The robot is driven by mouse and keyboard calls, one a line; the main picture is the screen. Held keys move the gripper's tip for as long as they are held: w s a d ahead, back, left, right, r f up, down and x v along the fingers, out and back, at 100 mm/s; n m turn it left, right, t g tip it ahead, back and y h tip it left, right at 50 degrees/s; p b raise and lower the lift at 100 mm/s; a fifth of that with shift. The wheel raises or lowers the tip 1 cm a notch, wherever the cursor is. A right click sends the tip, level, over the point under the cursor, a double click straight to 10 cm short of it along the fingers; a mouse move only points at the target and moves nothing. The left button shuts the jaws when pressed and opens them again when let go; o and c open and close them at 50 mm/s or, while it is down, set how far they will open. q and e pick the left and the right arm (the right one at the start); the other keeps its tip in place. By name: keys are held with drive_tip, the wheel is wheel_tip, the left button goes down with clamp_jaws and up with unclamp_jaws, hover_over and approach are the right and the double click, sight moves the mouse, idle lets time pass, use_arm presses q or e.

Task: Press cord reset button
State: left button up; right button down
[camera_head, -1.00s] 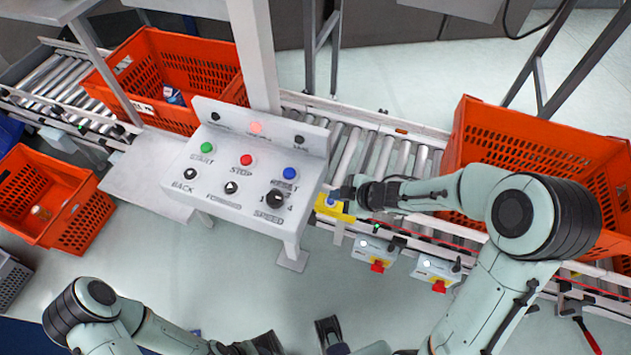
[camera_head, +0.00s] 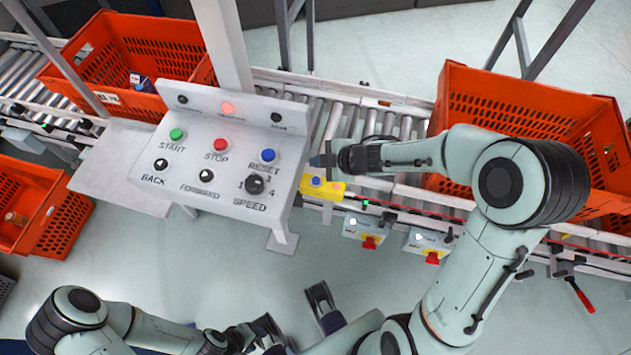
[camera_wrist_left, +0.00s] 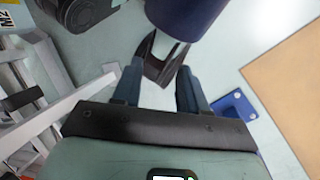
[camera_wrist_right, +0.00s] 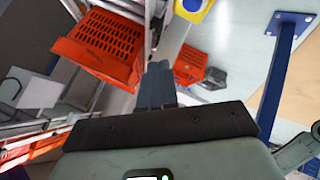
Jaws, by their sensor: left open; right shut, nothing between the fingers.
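A yellow box (camera_head: 322,188) with a blue button (camera_head: 317,181) on top sits at the conveyor's near rail, right of the control panel. It also shows at the top edge of the right wrist view (camera_wrist_right: 194,8). My right gripper (camera_head: 322,160) is shut and empty, just beyond and above the box in the head view, apart from the button as far as I can tell. Its closed fingers (camera_wrist_right: 158,78) point below-left of the box in the right wrist view. My left gripper (camera_wrist_left: 157,85) is open and empty, low at the bottom of the head view.
A grey control panel (camera_head: 215,180) with coloured buttons and a lit red lamp (camera_head: 228,108) stands left of the box. Two small boxes with red switches (camera_head: 369,243) (camera_head: 432,257) hang along the rail. Orange totes (camera_head: 480,115) (camera_head: 85,70) sit on the roller conveyor.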

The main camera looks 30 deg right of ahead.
drive_tip(key=b, duration=0.4)
hover_over(319, 182)
wheel_tip(319, 182, down, 4)
drive_tip(key=shift+f, duration=0.2)
drive_tip(key=shift+f+b, duration=0.45)
drive_tip(key=shift+f, duration=0.2)
use_arm(q)
drive_tip(key=w+a+f+t, duration=0.1)
drive_tip(key=w+f, duration=0.3)
drive_tip(key=f, duration=0.2)
drive_tip(key=shift+w+a+t+y, duration=0.25)
drive_tip(key=shift+w+t+y, duration=0.05)
drive_tip(key=shift+w+t, duration=0.1)
use_arm(e)
drive_tip(key=shift+f, duration=0.25)
use_arm(q)
drive_tip(key=shift+f, duration=0.1)
use_arm(e)
drive_tip(key=shift+f, duration=0.1)
use_arm(q)
drive_tip(key=shift+f+b, duration=0.25)
drive_tip(key=shift+b, duration=0.2)
use_arm(e)
drive_tip(key=shift+f, duration=0.35)
